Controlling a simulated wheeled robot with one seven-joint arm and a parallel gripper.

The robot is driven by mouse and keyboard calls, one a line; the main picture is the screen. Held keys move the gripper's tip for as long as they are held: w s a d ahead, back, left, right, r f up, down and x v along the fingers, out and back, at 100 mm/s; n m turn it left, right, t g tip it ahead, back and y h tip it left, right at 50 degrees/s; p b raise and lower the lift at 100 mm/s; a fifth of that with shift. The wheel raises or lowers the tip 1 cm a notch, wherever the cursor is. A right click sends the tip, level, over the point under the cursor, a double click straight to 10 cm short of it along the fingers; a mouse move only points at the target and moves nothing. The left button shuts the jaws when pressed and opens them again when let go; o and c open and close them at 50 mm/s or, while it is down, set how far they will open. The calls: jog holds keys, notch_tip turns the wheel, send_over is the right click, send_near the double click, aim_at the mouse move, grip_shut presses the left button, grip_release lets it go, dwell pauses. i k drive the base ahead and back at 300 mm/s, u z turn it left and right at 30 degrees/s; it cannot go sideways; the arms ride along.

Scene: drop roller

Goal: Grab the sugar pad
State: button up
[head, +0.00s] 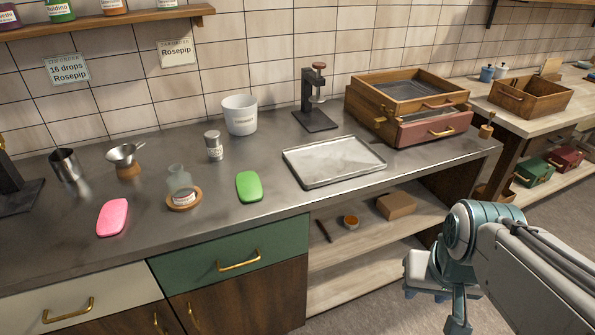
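No label in the head view marks a sugar pad. Two rounded pads lie flat on the grey metal counter (225,207): a pink pad (113,217) at the left front and a green pad (249,186) near the middle front. I cannot tell which one is the sugar pad. My arm comes in at the lower right, and my gripper (432,285) is at its end, in front of the shelves and well to the right of both pads. Its fingers are not clear enough to show whether they are open. It touches neither pad.
A glass flask (181,181) on a wooden coaster stands between the pads. A metal tray (334,161) lies right of the green pad. Behind are a shaker (214,145), a white pot (240,115) and a press (315,100). A wooden drawer box (437,127) stands at the right.

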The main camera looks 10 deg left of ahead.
aim_at(248, 185)
jog(key=i, duration=0.65)
jog(key=u, duration=0.9)
jog(key=i, duration=0.65)
jog(key=u, duration=0.8)
